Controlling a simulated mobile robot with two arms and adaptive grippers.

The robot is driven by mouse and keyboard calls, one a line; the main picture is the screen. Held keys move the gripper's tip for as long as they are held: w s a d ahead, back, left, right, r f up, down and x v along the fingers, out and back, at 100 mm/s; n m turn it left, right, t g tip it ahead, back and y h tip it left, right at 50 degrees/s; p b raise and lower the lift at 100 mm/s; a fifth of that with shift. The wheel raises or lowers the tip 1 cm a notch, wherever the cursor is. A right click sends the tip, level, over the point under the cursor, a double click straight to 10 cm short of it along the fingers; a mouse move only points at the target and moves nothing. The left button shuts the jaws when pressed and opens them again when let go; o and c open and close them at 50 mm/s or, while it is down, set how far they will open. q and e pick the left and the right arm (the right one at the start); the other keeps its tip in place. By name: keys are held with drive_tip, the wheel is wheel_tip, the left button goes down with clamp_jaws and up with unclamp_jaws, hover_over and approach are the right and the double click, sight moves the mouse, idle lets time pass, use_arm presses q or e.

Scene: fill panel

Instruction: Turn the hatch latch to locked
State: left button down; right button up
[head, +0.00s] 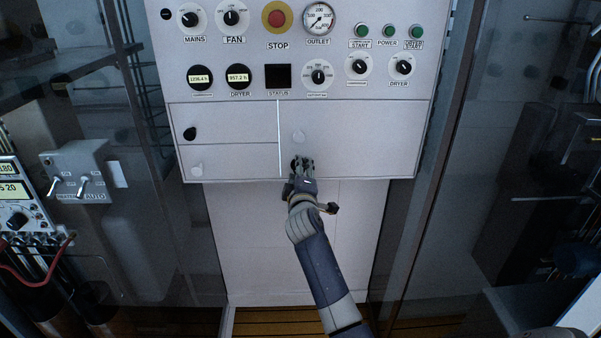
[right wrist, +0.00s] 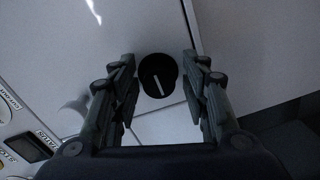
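A black round latch knob (right wrist: 158,78) with a white pointer line sits on the white hatch panel (head: 365,140), near its lower left. In the head view my gripper mostly hides this knob. My right gripper (head: 302,165) is in front of the hatch. In the right wrist view my right gripper (right wrist: 158,62) is open, with its fingers on either side of the knob and a visible gap on each side. The pointer line runs slightly tilted from upright in that view. My left gripper is in neither view.
A pale round knob (head: 297,136) sits above on the same hatch. Another black knob (head: 190,133) and a pale knob (head: 197,170) are on the left doors. Dials, buttons and a red stop button (head: 277,18) are above. A switch box (head: 82,172) stands at left.

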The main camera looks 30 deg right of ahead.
drive_tip(key=shift+s, duration=0.1)
drive_tip(key=v, duration=1.2)
idle(0.4)
